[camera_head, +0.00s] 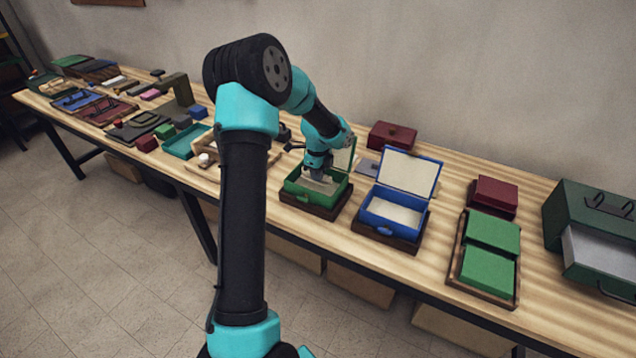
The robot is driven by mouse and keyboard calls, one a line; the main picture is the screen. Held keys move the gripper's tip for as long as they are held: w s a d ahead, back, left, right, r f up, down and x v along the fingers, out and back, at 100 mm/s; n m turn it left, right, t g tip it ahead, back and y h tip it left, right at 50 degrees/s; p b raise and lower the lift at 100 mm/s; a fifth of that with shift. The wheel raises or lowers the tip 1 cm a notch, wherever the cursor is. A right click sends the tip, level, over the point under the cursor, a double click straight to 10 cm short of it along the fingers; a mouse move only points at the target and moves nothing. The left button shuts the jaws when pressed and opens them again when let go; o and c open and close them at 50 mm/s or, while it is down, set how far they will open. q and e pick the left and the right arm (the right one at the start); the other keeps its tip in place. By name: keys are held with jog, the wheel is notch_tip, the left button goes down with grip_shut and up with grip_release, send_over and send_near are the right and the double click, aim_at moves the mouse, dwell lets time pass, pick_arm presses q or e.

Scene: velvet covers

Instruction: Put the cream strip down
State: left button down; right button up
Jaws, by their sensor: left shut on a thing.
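My left gripper (321,174) reaches down into an open green box (318,201), between its walls. It is shut on a small cream piece (312,183), which I take to be the cream strip. The piece is low inside the box. The gripper hides part of it, and I cannot tell whether it touches the box floor. The green box's lid (345,157) stands raised at the back, with a pale inner face, on a dark wooden base. My right gripper is not in view.
An open blue box (392,213) with cream lining stands close on the right. A dark red box (391,136) sits behind. A wooden tray with green blocks (488,266) and a dark green cabinet (597,232) are farther right. Many small items crowd the left.

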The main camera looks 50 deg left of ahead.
aim_at(318, 189)
pick_arm(q)
jog(key=shift+f, duration=1.85)
jog(key=shift+f, duration=0.15)
jog(key=c, duration=1.2)
grip_release()
notch_tip(318, 189, up, 12)
jog(key=shift+r, duration=0.2)
